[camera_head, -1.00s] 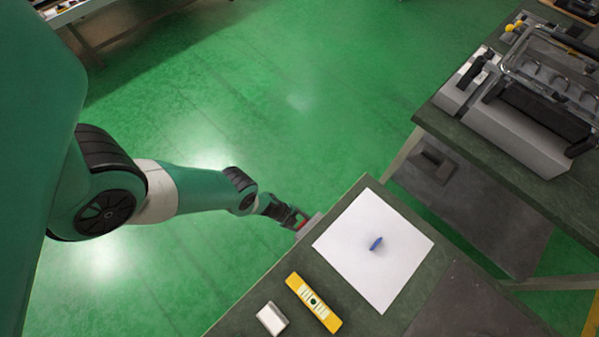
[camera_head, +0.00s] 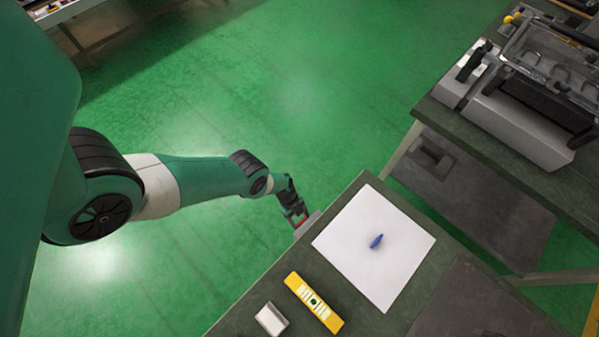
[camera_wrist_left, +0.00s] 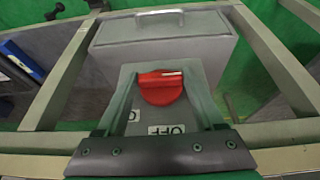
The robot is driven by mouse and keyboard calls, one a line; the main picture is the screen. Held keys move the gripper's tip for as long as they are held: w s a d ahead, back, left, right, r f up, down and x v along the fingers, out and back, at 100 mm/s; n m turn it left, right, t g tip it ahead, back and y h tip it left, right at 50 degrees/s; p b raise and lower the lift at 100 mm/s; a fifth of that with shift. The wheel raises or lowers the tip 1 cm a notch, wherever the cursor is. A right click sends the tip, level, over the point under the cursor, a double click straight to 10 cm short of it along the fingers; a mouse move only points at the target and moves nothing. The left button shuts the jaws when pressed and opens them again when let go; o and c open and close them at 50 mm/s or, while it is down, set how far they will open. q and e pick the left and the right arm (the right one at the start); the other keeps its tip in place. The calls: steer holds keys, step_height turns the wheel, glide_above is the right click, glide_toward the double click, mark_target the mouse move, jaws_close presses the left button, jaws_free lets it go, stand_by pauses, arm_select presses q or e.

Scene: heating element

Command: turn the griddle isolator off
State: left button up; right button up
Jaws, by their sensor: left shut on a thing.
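The griddle isolator is a grey box on the side of the near table, with a red rotary knob (camera_wrist_left: 162,88) in the left wrist view. The knob has a short white mark near its upper right edge. A white OFF label (camera_wrist_left: 167,129) reads upside down below the knob, and a second label (camera_wrist_left: 134,115) is partly hidden. My left gripper (camera_head: 298,214) is at the isolator box (camera_head: 308,223) by the table edge in the head view, shut on the red knob. Its fingers reach up either side of the knob in the wrist view. My right gripper is not in view.
The near table holds a white sheet (camera_head: 352,270) with a blue object (camera_head: 376,241), a yellow level (camera_head: 314,302) and a small pale block (camera_head: 271,319). The griddle (camera_head: 520,125) stands on another table at the right.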

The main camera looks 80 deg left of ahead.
arm_select(q)
steer(key=o, duration=1.4)
steer(key=shift+w, duration=0.1)
steer(key=p+v, duration=1)
steer(key=v, duration=0.1)
steer(key=shift+r, duration=0.3)
